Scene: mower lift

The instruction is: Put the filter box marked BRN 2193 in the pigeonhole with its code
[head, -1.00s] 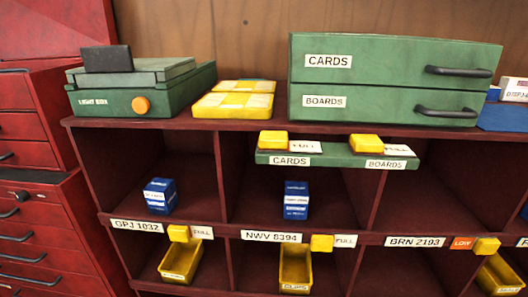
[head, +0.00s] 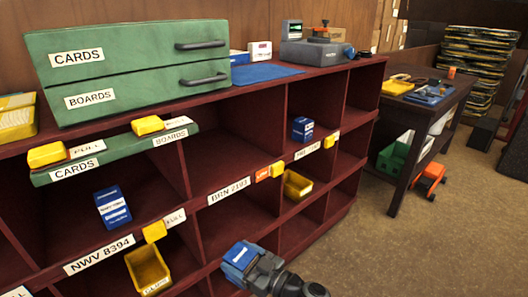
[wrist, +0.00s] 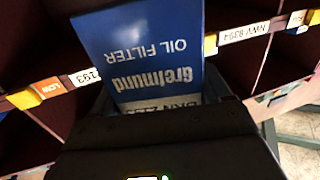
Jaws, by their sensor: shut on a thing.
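My gripper (head: 247,262) is low in the head view, in front of the shelf unit and below the BRN 2193 label. It is shut on a blue filter box (head: 238,254). In the wrist view the filter box (wrist: 145,50) reads "Grelmund OIL FILTER" upside down; its code line starts with BRN, and the rest is partly hidden by the gripper. The BRN 2193 label (head: 229,190) is on a shelf edge. The pigeonhole (head: 222,150) above that label looks empty. The box is outside the shelf.
Blue boxes stand above the NWV 8394 label (head: 99,255) and in a hole (head: 302,129) further right. Yellow bins (head: 148,271) sit in lower holes. A green flap (head: 115,155) with yellow blocks juts out at left. An orange LOW tag (head: 262,174) adjoins the BRN label.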

